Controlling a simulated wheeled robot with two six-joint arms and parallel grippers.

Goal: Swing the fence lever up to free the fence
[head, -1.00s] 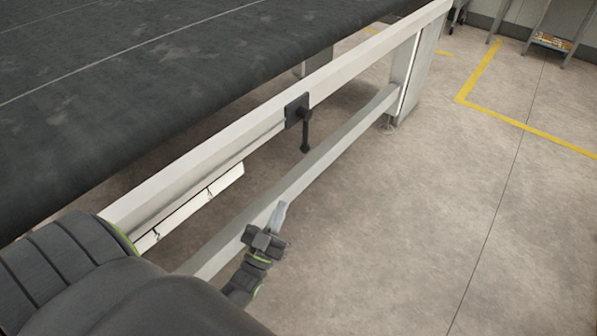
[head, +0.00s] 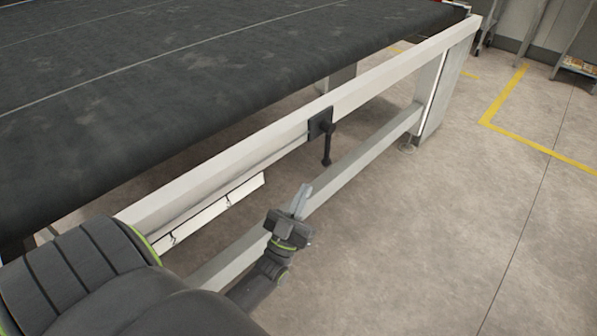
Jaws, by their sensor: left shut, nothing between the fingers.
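The fence lever (head: 327,150) is a dark handle with a rounded end. It hangs down from a black square bracket (head: 319,123) on the side rail of the long machine. My left gripper (head: 302,197) is shut and empty. In the picture it is below and a little left of the lever's lower end, apart from it, in front of the lower rail. Its fingers point up. I cannot make out which part is the fence. My right gripper is not in view.
The light upper rail (head: 225,163) runs along a dark conveyor belt (head: 170,85). A lower rail (head: 365,161) runs beneath it to a leg (head: 439,95). A white strip (head: 215,208) hangs under the upper rail. The floor to the right is clear, with yellow lines.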

